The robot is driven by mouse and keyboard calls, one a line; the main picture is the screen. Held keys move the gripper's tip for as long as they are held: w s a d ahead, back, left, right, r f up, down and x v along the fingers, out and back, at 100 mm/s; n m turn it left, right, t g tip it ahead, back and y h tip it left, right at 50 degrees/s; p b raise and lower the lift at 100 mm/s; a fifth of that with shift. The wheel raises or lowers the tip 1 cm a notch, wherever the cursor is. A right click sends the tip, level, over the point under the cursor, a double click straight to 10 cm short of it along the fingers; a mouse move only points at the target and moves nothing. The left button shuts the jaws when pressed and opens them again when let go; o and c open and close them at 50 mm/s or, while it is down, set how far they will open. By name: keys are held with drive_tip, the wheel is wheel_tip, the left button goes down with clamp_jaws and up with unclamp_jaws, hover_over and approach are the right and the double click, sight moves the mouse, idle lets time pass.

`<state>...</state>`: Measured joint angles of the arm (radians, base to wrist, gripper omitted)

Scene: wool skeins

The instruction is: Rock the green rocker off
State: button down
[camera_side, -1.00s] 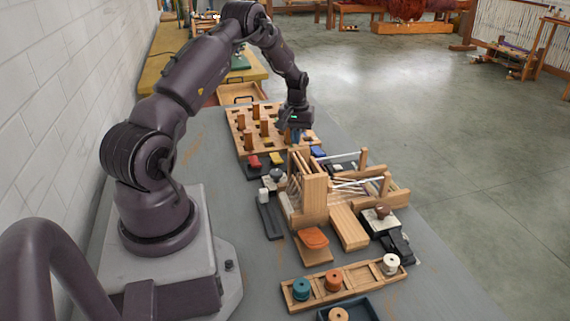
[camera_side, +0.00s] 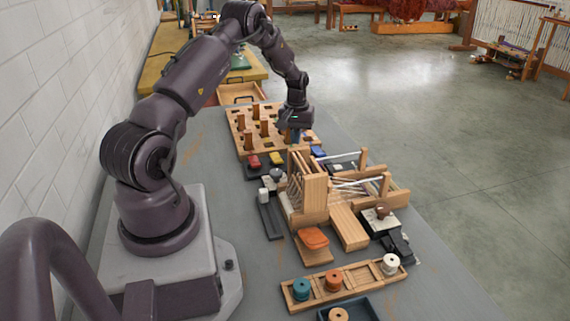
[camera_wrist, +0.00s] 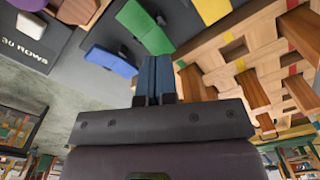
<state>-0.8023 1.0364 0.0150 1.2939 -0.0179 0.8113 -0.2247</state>
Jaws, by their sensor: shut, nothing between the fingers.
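The green rocker (camera_wrist: 145,27) shows in the wrist view on a dark panel, between a yellow rocker (camera_wrist: 212,10) and a blue rocker (camera_wrist: 111,62). Two facets of it show, but I cannot tell which end is pressed down. My gripper (camera_wrist: 157,62) is shut and empty, its blue-grey fingertips at the near end of the green rocker. I cannot tell whether they touch it. In the side view my gripper (camera_side: 296,138) points down behind the small wooden loom, and the green rocker is hidden there.
A wooden peg board (camera_side: 240,128) with upright pegs stands beside the panel. The small loom (camera_side: 312,190) stands close in front of it. A spool tray (camera_side: 345,282) lies at the near end.

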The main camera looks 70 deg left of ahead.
drive_tip(key=shift+f, duration=1.45)
idle(0.9)
drive_tip(key=shift+r, duration=3.55)
drive_tip(key=s+d+r+m, duration=0.3)
drive_tip(key=d+r, duration=0.5)
drive_tip(key=d, duration=0.3)
drive_tip(key=s+d+r+m, duration=0.3)
drive_tip(key=d+r, duration=0.5)
drive_tip(key=d, duration=0.3)
drive_tip(key=s+d+r+m+t, duration=0.2)
drive_tip(key=s+d+r+m, duration=0.1)
drive_tip(key=d, duration=0.4)
drive_tip(key=s+d+r+m+t, duration=0.3)
drive_tip(key=s+d+r, duration=0.2)
drive_tip(key=s+d, duration=0.1)
drive_tip(key=shift+s+d+r+t, duration=0.2)
drive_tip(key=shift+d+r+t, duration=0.15)
drive_tip(key=shift+d, duration=0.55)
